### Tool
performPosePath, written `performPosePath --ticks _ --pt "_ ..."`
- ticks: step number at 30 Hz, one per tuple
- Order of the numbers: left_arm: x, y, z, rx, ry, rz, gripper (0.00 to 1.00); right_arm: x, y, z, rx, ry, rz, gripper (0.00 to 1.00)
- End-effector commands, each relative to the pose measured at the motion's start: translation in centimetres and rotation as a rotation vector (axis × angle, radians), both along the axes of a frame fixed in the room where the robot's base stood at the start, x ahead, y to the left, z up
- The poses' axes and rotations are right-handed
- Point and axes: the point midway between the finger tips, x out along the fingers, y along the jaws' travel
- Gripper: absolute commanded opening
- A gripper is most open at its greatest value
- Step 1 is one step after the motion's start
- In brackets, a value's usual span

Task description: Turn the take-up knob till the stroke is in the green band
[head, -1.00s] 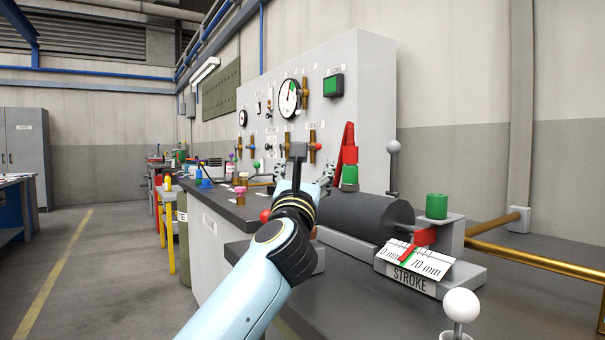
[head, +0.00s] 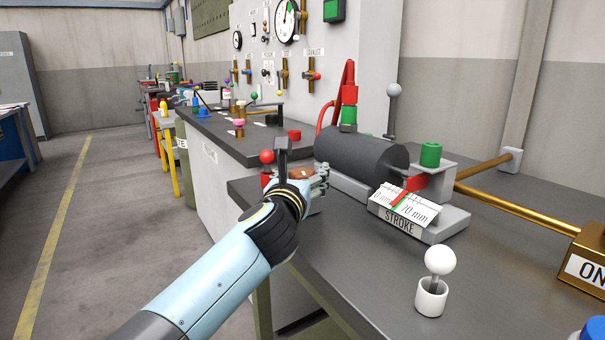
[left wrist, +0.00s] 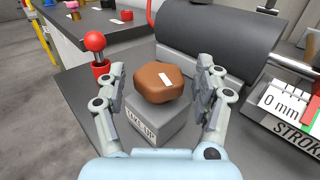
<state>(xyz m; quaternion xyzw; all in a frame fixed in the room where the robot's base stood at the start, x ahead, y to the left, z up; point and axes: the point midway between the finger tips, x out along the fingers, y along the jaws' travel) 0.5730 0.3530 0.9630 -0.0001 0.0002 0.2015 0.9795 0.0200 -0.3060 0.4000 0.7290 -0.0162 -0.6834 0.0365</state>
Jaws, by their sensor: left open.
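The brown take-up knob (left wrist: 160,83) has a white mark and sits on a grey block labelled TAKE-UP (left wrist: 150,128) in the left wrist view. In the head view the knob (head: 299,173) is partly hidden by my left gripper (head: 311,178). The STROKE scale (head: 405,207) is a white card with a green band and a red pointer (head: 413,183). The pointer's tip appears close to the green band; the exact reading is too small to tell. My right gripper is out of view.
A red-ball lever (head: 267,157) is close on the left. A white-ball lever in a cup (head: 432,285) stands at the front right. A brass rod (head: 520,205) runs right. The bench front (head: 350,260) is clear.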

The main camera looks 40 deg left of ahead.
Motion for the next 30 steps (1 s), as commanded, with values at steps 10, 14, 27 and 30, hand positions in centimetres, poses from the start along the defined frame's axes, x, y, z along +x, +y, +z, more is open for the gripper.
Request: performPosePath --ticks 10,14,27,30 --pt "1.23 0.55 0.00 0.000 0.001 0.000 0.69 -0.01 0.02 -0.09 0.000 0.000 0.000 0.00" --pt "1.21 0.54 0.01 0.000 0.000 0.000 0.64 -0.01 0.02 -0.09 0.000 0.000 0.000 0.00" --pt "1.19 0.54 0.03 0.001 0.000 0.000 0.14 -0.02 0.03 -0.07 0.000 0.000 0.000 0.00" --pt "1.20 0.56 0.08 0.002 0.001 -0.007 0.14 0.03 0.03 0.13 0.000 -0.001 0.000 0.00"
